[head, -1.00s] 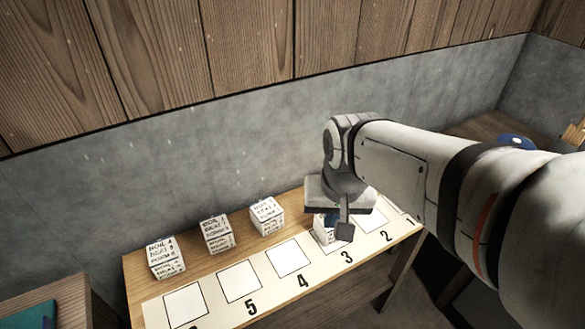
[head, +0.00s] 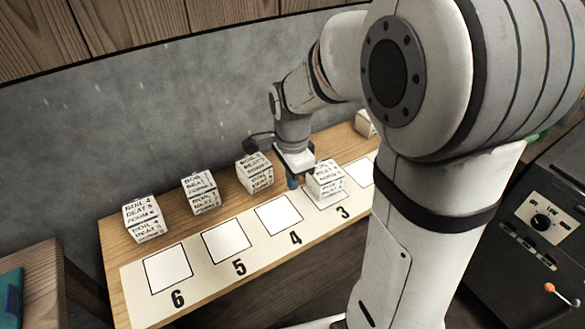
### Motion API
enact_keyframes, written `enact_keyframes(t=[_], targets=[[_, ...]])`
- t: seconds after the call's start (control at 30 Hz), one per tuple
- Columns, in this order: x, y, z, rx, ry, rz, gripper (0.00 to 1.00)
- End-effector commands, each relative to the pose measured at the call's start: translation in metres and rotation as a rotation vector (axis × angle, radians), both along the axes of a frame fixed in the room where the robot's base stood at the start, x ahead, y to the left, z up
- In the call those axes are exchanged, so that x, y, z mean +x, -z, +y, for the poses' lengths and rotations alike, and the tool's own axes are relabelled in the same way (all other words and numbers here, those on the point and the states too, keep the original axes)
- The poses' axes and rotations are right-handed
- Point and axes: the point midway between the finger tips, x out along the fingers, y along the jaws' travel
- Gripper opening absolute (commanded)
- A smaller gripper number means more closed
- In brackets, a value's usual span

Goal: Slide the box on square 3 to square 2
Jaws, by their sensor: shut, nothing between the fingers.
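The box (head: 327,181), white with black lettering, sits on square 3 (head: 309,208) of the numbered strip. The part of the strip I see there looks bare.
Several similar lettered boxes, such as one (head: 254,172) near my gripper, stand along the back of the wooden table (head: 112,236). Another box (head: 364,124) is partly hidden behind my arm. Squares 4, 5 and 6 are empty. A dark control panel (head: 540,225) stands at right.

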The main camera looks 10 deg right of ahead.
Motion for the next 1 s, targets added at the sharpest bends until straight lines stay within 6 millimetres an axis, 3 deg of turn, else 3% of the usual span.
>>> enact_keyframes(t=[0.03, 0.23, 0.3, 0.5, 1.0], targets=[[-0.001, 0.014, 0.000, 0.000, 0.000, 0.005, 0.00], [-0.001, 0.055, 0.000, 0.000, 0.000, 0.003, 0.00], [0.004, 0.050, -0.015, 0.000, 0.006, -0.002, 0.00], [0.009, 0.049, -0.035, 0.000, 0.003, -0.001, 0.00], [0.010, 0.049, -0.040, 0.000, -0.003, -0.001, 0.00]])
